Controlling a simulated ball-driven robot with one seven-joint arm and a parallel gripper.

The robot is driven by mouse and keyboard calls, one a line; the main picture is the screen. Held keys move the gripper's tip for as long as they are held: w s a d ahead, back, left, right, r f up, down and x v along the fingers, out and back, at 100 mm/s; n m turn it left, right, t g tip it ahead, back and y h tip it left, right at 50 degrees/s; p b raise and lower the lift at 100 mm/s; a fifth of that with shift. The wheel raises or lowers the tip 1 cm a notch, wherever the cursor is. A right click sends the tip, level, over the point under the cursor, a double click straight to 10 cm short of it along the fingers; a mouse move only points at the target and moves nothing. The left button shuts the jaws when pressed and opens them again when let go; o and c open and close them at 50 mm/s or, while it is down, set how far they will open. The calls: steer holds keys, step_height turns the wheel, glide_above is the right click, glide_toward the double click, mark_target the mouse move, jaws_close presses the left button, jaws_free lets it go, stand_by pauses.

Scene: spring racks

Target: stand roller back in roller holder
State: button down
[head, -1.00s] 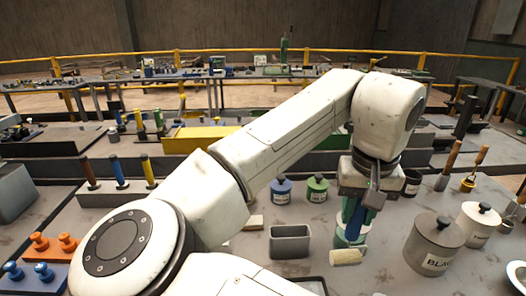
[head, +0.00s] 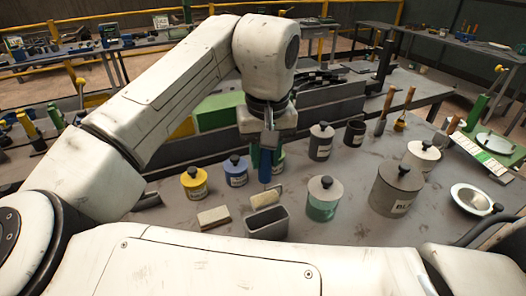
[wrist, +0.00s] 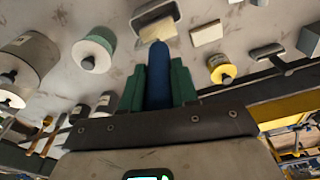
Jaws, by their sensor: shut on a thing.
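The roller has a blue handle (head: 265,172) and a cream roller head (head: 265,199). My gripper (head: 267,152) is shut on the handle, pointing down. In the wrist view the handle (wrist: 158,72) sits between my green finger pads, with the cream head (wrist: 157,30) beyond its tip. The holder, a grey open-topped rectangular box (head: 268,226), stands on the table. In the head view the roller head is just behind and above its far rim; I cannot tell the exact gap. The holder (wrist: 153,10) is partly behind the roller head in the wrist view.
A cream block (head: 213,217) lies left of the holder. A teal-and-grey lidded jar (head: 323,203) stands close to its right. Yellow (head: 194,186) and blue (head: 236,174) jars stand behind left. A large grey pot (head: 394,192) stands right. The table right of it has a metal bowl (head: 472,198).

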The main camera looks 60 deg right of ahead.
steer(key=shift+r, duration=0.15)
steer(key=b, duration=0.2)
glide_above(266, 196)
steer(key=shift+f, duration=2.35)
steer(key=shift+f+b, duration=2.2)
steer(key=shift+f, duration=2.35)
steer(key=shift+c, duration=1.5)
jaws_free()
steer(key=shift+r, duration=0.15)
